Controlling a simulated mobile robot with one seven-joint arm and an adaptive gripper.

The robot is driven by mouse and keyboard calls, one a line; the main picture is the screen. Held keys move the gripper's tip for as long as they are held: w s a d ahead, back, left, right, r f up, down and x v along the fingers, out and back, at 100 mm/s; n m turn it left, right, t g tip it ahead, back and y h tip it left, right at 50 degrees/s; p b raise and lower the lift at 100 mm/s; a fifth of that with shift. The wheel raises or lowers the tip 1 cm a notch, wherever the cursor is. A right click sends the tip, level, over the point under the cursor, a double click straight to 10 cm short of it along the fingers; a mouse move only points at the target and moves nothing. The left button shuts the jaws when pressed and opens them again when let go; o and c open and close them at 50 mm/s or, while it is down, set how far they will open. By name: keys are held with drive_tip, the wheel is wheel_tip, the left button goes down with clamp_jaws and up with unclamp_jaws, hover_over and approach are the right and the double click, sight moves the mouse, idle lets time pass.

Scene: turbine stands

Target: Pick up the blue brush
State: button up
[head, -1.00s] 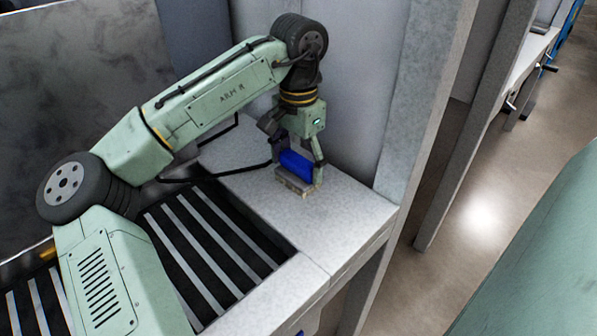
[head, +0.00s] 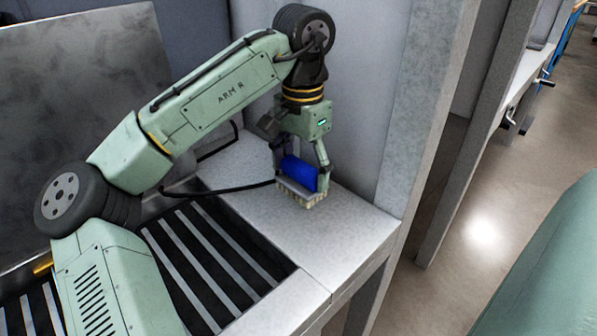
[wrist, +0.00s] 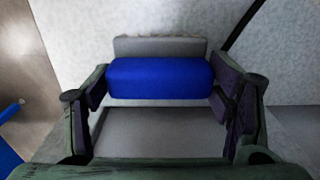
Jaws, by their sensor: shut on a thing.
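The blue brush (head: 300,172) has a blue handle block above a pale bristle base. It is between the fingers of my gripper (head: 303,165), which is shut on it, over the light grey worktop (head: 342,235). In the wrist view the blue handle (wrist: 160,78) spans the space between the two dark finger pads of my gripper (wrist: 162,88). A grey part of the brush shows behind and below the handle. The bristles show whole in the head view; whether they still touch the worktop I cannot tell.
A slatted grate (head: 205,255) lies left of the worktop. A dark cable (head: 225,188) runs across the worktop beside the brush. A grey wall panel (head: 350,90) stands close behind my gripper, and a post (head: 425,110) stands to the right.

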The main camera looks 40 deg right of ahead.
drive_tip(key=s+a+r+b, duration=0.1)
drive_tip(key=s+a, duration=0.5)
drive_tip(key=s, duration=0.6)
drive_tip(key=shift+s+r+b, duration=0.15)
drive_tip(key=shift+b, duration=0.45)
